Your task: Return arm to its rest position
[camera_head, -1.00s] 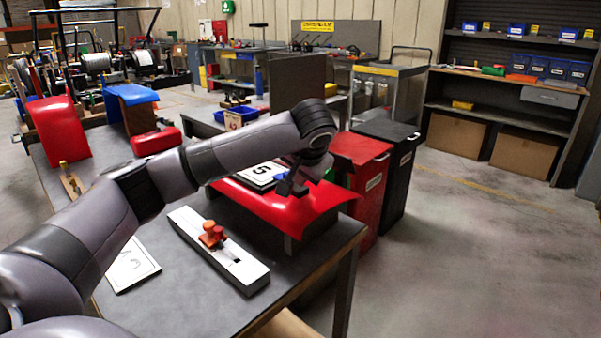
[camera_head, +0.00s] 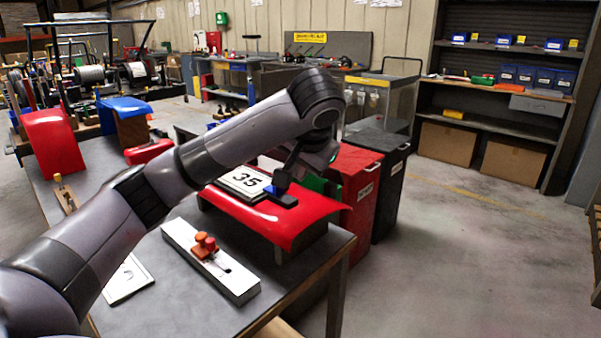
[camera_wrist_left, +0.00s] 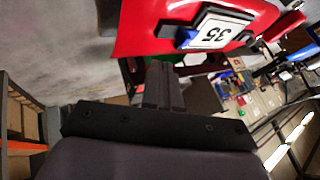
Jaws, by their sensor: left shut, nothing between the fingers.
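My left arm reaches in from the left in the head view, and its gripper (camera_head: 284,178) hangs just above the red curved panel (camera_head: 305,222). In the left wrist view the gripper's two dark fingers (camera_wrist_left: 163,80) are together with nothing between them. A white number plate reading 35 (camera_head: 243,181) lies on the panel; it also shows in the left wrist view (camera_wrist_left: 214,32). A small blue and black tool (camera_head: 284,197) lies on the panel at the plate's edge, apart from the fingers in the left wrist view. My right gripper is not in view.
A white board with an orange-red clamp-like piece (camera_head: 206,245) lies on the dark table (camera_head: 190,310). Red (camera_head: 357,190) and black (camera_head: 391,170) bins stand just beyond the table's right end. Open floor (camera_head: 470,250) lies to the right.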

